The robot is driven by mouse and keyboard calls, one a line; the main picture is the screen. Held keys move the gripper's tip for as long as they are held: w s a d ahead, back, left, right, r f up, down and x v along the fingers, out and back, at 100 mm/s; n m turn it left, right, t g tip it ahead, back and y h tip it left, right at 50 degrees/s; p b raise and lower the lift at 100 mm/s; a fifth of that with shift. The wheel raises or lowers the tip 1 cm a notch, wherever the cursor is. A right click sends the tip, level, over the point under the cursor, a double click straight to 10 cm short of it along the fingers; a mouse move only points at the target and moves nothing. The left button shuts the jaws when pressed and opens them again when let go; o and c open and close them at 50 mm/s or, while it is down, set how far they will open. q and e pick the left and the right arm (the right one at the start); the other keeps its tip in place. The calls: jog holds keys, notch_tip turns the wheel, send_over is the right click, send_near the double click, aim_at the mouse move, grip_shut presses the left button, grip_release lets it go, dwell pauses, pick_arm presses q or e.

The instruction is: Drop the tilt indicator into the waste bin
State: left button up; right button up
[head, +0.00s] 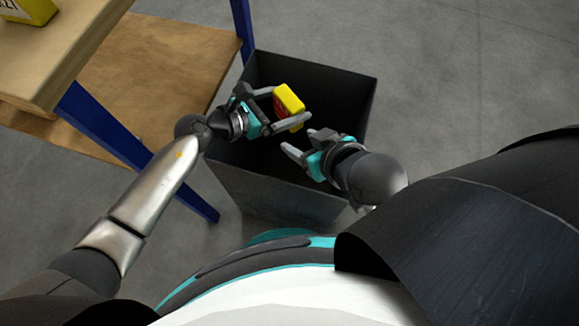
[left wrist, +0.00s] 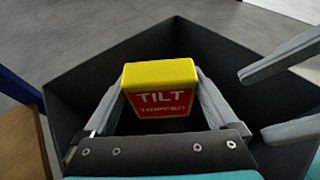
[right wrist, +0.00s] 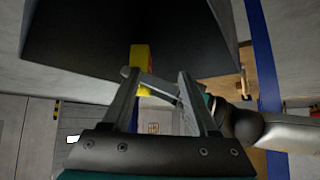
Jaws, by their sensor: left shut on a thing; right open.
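The tilt indicator (head: 290,98) is a yellow block with a red face. In the left wrist view the indicator (left wrist: 160,88) shows "TILT" and, below it, "TOPPED" on the red face. My left gripper (head: 290,108) is shut on it, one finger on each side, and holds it over the waste bin's opening. The waste bin (head: 345,85) is a dark, open-topped box on the floor. My right gripper (head: 297,143) is open and empty, below and to the right of the left one, also over the bin. In the right wrist view the indicator (right wrist: 141,60) is partly hidden behind gripper fingers.
A wooden table (head: 75,35) with blue legs and a lower wooden shelf (head: 165,65) stands left of the bin. Another yellow block (head: 28,10) sits on the tabletop at the upper left. The grey floor (head: 460,70) right of the bin is clear.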

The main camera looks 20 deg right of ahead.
pick_arm(q)
jog(key=o, duration=1)
jog(key=shift+s+a, duration=0.1)
jog(key=shift+p+v, duration=0.5)
jog(key=shift+v, duration=0.45)
jog(key=p+v, duration=0.3)
jog(key=v, duration=1)
pick_arm(e)
jog(key=s+d+f+g+h, duration=0.2)
jog(key=s+d+f+g, duration=0.1)
jog(key=s+d+g, duration=0.1)
jog(key=shift+d+f+m, duration=0.25)
jog(key=shift+d+m, duration=0.05)
jog(key=shift+d, duration=0.05)
